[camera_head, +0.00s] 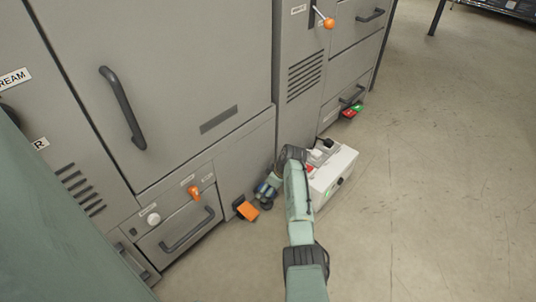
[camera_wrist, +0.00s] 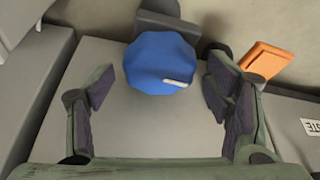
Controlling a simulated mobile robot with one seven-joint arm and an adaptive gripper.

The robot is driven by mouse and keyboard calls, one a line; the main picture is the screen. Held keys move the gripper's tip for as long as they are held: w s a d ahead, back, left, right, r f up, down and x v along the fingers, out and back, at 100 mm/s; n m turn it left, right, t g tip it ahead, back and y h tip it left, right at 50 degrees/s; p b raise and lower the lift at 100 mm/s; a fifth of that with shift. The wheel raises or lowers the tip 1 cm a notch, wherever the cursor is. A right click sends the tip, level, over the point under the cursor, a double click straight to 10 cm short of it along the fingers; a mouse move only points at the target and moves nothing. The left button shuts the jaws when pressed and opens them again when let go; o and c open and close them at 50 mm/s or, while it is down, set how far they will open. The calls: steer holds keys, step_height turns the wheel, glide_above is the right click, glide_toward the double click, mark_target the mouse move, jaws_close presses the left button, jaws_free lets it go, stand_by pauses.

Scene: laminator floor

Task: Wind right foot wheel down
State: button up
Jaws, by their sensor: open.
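A blue scalloped wheel (camera_wrist: 162,62) with a short white mark on its face shows in the wrist view, in front of a dark mount at the foot of the grey machine. My gripper (camera_wrist: 161,90) is open, with one finger on the left of the wheel and one on the right. Gaps show on both sides, and I see no contact. In the head view my gripper (camera_head: 268,189) is low by the machine's base, and it mostly hides the wheel there.
An orange pedal (camera_head: 247,211) sticks out near my gripper; it also shows in the wrist view (camera_wrist: 265,60). A white box (camera_head: 333,176) with buttons stands on the floor right of my arm. Grey cabinets (camera_head: 190,80) line the left. Open floor (camera_head: 440,200) lies to the right.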

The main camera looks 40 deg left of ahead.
steer(key=c, duration=1.2)
steer(key=shift+o, duration=0.2)
steer(key=shift+p, duration=0.3)
steer(key=shift+s+r+m+p, duration=0.1)
steer(key=shift+r+m+p, duration=0.05)
steer(key=shift+m+p, duration=0.45)
steer(key=m+t+p, duration=0.1)
steer(key=m+p, duration=0.2)
steer(key=shift+s+t, duration=0.1)
steer(key=shift+t, duration=0.2)
steer(key=m+t+p, duration=0.1)
steer(key=m+p, duration=0.1)
steer(key=m, duration=0.1)
steer(key=shift+m+h, duration=0.3)
steer(key=shift+s+m+t+p, duration=0.1)
steer(key=shift+m+t+p, duration=0.45)
steer(key=shift+m, duration=0.75)
steer(key=shift+h, duration=0.3)
